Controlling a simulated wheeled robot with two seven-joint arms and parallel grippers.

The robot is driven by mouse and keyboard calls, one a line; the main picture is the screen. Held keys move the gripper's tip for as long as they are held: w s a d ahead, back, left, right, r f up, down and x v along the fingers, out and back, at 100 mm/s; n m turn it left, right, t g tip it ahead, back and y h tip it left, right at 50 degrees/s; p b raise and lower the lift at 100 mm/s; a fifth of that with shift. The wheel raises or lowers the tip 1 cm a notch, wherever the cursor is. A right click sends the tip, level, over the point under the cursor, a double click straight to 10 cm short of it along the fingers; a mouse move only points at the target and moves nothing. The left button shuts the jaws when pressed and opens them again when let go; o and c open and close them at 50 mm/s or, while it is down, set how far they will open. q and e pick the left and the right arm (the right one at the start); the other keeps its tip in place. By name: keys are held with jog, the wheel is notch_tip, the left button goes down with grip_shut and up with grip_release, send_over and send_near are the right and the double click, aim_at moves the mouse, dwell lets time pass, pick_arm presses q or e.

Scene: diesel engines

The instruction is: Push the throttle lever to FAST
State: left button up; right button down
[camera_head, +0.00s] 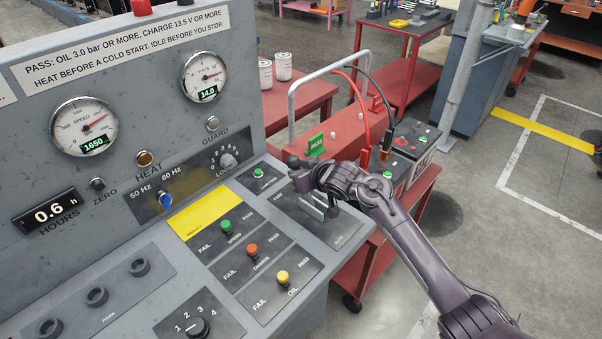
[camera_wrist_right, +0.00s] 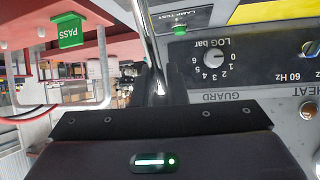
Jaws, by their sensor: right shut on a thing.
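My right gripper (camera_head: 318,207) is over the dark plate (camera_head: 341,228) at the right end of the sloping console. Its jaws are shut on the throttle lever. In the wrist view the lever shows as a slim bright metal rod (camera_wrist_right: 146,40) running into the jaws (camera_wrist_right: 158,90). The speed dial (camera_head: 84,127) reads 1650. My left gripper is not in view.
The console holds green, orange and yellow knobs (camera_head: 282,277) left of my gripper and a lamp-test button (camera_head: 258,173) behind it. A red cart (camera_head: 340,130) with a handle, a green PASS tag (camera_head: 316,144) and cables stands close behind. The floor to the right is open.

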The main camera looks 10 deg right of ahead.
jog(key=shift+w+a+r, duration=0.1)
jog(key=shift+w+r, duration=0.15)
jog(key=shift+r, duration=0.4)
jog(key=c, duration=1.9)
grip_release()
jog(key=o, duration=0.6)
jog(key=shift+w+f, duration=0.2)
jog(key=shift+s+a+f, duration=0.15)
jog(key=shift+s+a, duration=0.05)
jog(key=shift+a, duration=0.15)
jog(key=shift+s+d, duration=0.1)
jog(key=shift+s, duration=0.05)
jog(key=b+v, duration=0.1)
jog(key=v, duration=0.6)
jog(key=shift+s+d+r, duration=0.1)
jog(key=shift+d+r, duration=0.05)
jog(key=shift+r, duration=0.1)
